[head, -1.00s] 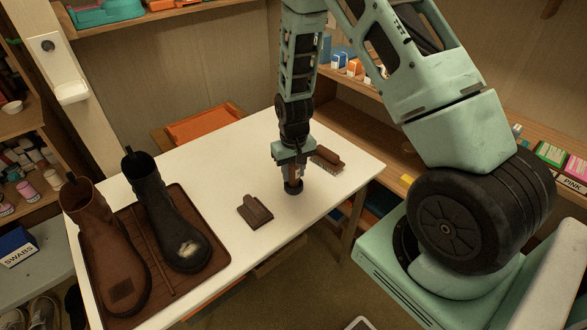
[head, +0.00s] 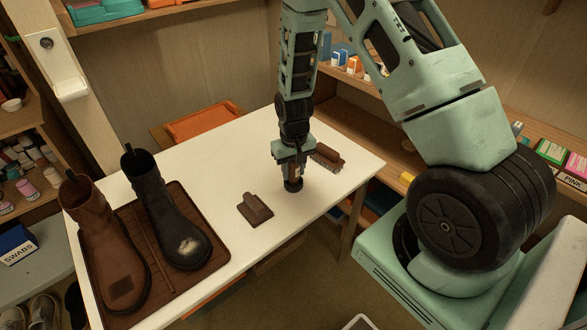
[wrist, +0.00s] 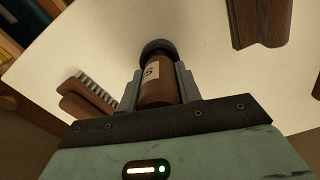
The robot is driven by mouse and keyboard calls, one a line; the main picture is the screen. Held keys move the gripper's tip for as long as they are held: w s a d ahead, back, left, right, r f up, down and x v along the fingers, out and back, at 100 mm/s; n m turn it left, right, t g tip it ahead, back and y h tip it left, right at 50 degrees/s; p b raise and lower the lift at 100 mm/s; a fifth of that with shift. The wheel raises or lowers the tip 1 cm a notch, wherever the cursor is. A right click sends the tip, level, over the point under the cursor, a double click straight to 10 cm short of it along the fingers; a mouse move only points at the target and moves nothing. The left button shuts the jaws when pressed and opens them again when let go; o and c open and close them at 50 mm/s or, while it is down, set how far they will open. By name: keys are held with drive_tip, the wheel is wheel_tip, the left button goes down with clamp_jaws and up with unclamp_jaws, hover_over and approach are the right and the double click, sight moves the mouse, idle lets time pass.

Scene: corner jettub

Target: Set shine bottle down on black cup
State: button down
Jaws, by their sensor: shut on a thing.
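My gripper (head: 292,168) points straight down over the white table and is shut on the shine bottle (head: 299,173). The wrist view shows the bottle (wrist: 160,84) as a brown cylinder with a pale label, between the two fingers (wrist: 158,88). A round black piece, which looks like the black cup (head: 293,186), is directly under the bottle on the table. In the wrist view the black cup (wrist: 158,45) shows as a dark ring at the bottle's far end, wider than the bottle. I cannot tell whether the bottle rests on it or sits slightly above.
A brown block-like tool (head: 255,209) lies left of the gripper, and a bristled brush (head: 327,159) lies close to its right. A brown boot (head: 108,240) and a black boot (head: 167,215) stand on a brown tray (head: 190,279). The table's front edge is clear.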

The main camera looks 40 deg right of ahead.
drive_tip(key=shift+f, duration=0.2)
idle(0.7)
drive_tip(key=c, duration=0.9)
unclamp_jaws()
wheel_tip(320, 180, up, 17)
drive_tip(key=shift+r, duration=0.2)
drive_tip(key=shift+s, duration=0.1)
drive_tip(key=s+a+r+n+y, duration=0.15)
drive_tip(key=s+a, duration=0.25)
drive_tip(key=a, duration=0.5)
drive_tip(key=s+a+r+n+h, duration=0.1)
drive_tip(key=s+a+r+n, duration=0.2)
drive_tip(key=s+a, duration=0.35)
drive_tip(key=s+a+r+n, duration=0.2)
drive_tip(key=s+a+n, duration=0.3)
drive_tip(key=s+a, duration=0.4)
drive_tip(key=s, duration=0.4)
drive_tip(key=shift+s+n, duration=0.3)
drive_tip(key=shift+n, duration=0.05)
